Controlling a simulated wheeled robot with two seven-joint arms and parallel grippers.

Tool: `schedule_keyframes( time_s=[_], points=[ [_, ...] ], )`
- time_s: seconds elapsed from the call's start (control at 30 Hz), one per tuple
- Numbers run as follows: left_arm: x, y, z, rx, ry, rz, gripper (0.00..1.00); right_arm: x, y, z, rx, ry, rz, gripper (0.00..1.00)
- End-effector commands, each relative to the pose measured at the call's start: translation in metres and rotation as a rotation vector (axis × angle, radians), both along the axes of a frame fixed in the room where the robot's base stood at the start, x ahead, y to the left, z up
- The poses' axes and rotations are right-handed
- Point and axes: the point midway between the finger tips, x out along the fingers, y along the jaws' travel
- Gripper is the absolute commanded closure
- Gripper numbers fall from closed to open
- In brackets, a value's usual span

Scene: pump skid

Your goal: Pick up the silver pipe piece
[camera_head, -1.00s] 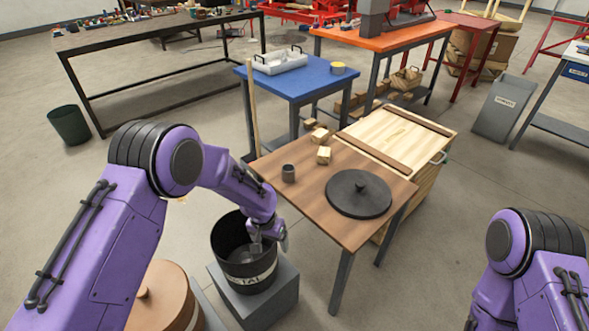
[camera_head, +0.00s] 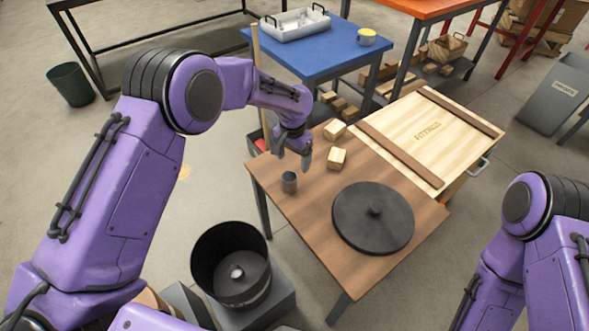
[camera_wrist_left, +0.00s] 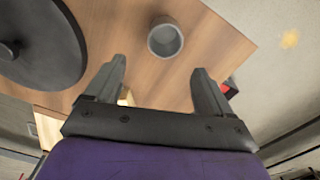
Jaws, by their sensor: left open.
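A short grey hollow cylinder (camera_head: 289,183), like a piece of pipe or a cup, stands upright near the left edge of the wooden table (camera_head: 310,225). It also shows in the left wrist view (camera_wrist_left: 165,40), just beyond the fingertips, and its inside looks grey and empty. My left gripper (camera_head: 293,155) is open and empty above the table, near the cylinder and not touching it. In the wrist view its two fingers (camera_wrist_left: 158,70) stand wide apart. A small silvery rounded piece (camera_head: 237,272) lies inside the black bin (camera_head: 205,278). My right gripper is out of view.
Two wooden blocks (camera_head: 337,158) lie on the table behind the cylinder. A round black lid (camera_head: 373,217) with a knob lies to the right. A closed wooden crate (camera_head: 430,130) adjoins the table. A blue table (camera_head: 320,60) stands behind.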

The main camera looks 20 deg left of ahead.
Motion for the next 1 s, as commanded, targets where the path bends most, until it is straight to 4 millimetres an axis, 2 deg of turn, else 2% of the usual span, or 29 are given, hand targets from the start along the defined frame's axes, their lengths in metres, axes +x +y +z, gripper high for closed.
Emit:
schedule_keyframes(
  time_s=[0.07,0.2,0.37,0.63,0.73,0.93,1.0],
  points=[
    [0.0,-0.002,-0.005,0.002,0.002,-0.005,0.18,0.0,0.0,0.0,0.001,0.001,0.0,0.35],
    [0.0,-0.002,-0.031,0.003,0.004,-0.008,0.18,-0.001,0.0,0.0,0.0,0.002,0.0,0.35],
    [0.0,-0.001,-0.051,0.001,0.002,-0.006,0.18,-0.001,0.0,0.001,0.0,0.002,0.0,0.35],
    [-0.007,0.009,-0.095,0.002,0.002,-0.003,0.18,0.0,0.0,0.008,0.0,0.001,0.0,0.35],
    [-0.006,0.01,-0.103,0.002,-0.001,-0.002,0.18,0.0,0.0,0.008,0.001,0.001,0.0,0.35],
    [-0.006,0.01,-0.104,0.002,-0.002,-0.002,0.18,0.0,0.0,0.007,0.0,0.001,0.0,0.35],
    [-0.006,0.01,-0.104,0.002,-0.001,-0.002,0.4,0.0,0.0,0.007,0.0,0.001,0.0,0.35]
  ],
)
